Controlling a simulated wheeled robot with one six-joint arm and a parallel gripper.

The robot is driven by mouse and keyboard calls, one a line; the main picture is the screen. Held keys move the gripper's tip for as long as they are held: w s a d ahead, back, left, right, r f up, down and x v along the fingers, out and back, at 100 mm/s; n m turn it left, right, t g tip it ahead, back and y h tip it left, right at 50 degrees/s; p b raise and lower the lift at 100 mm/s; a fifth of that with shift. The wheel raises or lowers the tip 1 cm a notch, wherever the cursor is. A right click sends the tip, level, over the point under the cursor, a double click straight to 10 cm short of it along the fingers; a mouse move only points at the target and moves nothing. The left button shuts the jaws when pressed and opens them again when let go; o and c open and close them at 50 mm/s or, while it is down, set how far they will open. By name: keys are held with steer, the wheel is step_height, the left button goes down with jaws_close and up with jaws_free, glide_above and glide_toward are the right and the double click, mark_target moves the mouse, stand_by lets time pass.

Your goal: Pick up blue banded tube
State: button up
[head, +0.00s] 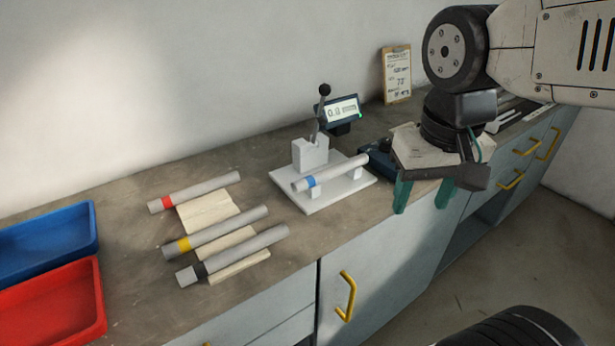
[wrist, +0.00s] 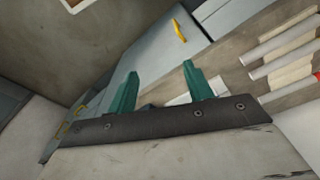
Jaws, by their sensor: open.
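The blue banded tube (head: 330,173) is a grey tube with a blue band near its left end. In the head view it lies on the white jig (head: 322,193), resting across its supports beside an upright block with a black-knobbed lever (head: 321,110). My gripper (head: 425,196) is to the right of the tube, apart from it, with its green fingers pointing down near the counter's front edge. The fingers are spread and empty. In the wrist view the gripper (wrist: 160,85) shows both green fingers apart; the blue band is not visible there.
Red (head: 195,192), yellow (head: 215,232) and black (head: 232,256) banded tubes lie on tan strips at left. A blue tray (head: 48,236) and a red tray (head: 62,312) stand far left. A small display (head: 342,111) and a clipboard (head: 397,75) are behind. Yellow handles (head: 347,295) stick out below.

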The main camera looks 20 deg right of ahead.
steer(key=w+a+m+h, duration=0.1)
steer(key=w+m, duration=0.5)
steer(key=w, duration=0.6)
steer(key=m+h, duration=0.2)
steer(key=m, duration=0.4)
glide_toward(332, 168)
steer(key=shift+x, duration=0.85)
steer(key=shift+w+f, duration=0.2)
steer(key=shift+f, duration=0.15)
steer(key=x, duration=0.7)
steer(key=shift+s+d, duration=0.1)
jaws_close()
